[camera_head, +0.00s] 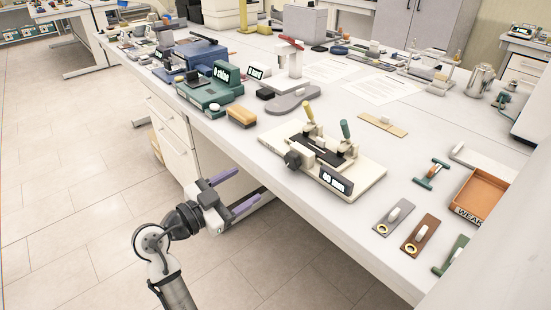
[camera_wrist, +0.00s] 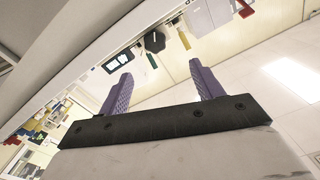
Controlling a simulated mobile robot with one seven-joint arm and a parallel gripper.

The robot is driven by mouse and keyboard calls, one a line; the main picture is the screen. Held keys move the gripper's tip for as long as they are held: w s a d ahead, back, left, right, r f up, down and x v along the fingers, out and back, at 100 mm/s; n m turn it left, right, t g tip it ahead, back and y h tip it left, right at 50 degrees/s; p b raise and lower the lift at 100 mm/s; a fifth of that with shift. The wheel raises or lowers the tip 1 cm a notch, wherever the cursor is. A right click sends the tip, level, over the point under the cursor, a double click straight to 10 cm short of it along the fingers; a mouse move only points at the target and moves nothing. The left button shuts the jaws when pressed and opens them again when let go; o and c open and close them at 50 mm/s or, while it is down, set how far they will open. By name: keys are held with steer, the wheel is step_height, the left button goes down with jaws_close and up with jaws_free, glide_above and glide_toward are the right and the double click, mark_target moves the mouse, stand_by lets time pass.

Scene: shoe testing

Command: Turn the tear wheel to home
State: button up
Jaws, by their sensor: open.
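In the wrist view a dark faceted knob (camera_wrist: 155,41), likely this wheel, shows beyond the fingers. My gripper (camera_head: 250,181) has purple fingers, spread and empty, off the table's front edge, left of the wheel and apart from it. The fingers also show in the wrist view (camera_wrist: 160,72).
Left of the tester are a yellow-brown block (camera_head: 241,116), a green machine (camera_head: 212,92) and a grey sole-shaped plate (camera_head: 293,99). Sample strips (camera_head: 394,217) and an orange tray (camera_head: 483,193) lie at right. The table edge and drawers (camera_head: 172,141) are near my gripper.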

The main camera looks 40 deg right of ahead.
mark_target(290, 162)
steer(key=shift+g, duration=0.3)
steer(key=d+p, duration=0.4)
steer(key=d, duration=0.9)
steer(key=shift+w, duration=0.1)
steer(key=shift+w+d, duration=0.1)
steer(key=shift+d, duration=0.45)
steer(key=c, duration=1)
steer(key=shift+f, duration=0.1)
steer(key=n, duration=1)
steer(key=shift+w+p, duration=0.1)
steer(key=shift+p, duration=0.25)
steer(key=shift+n, duration=0.4)
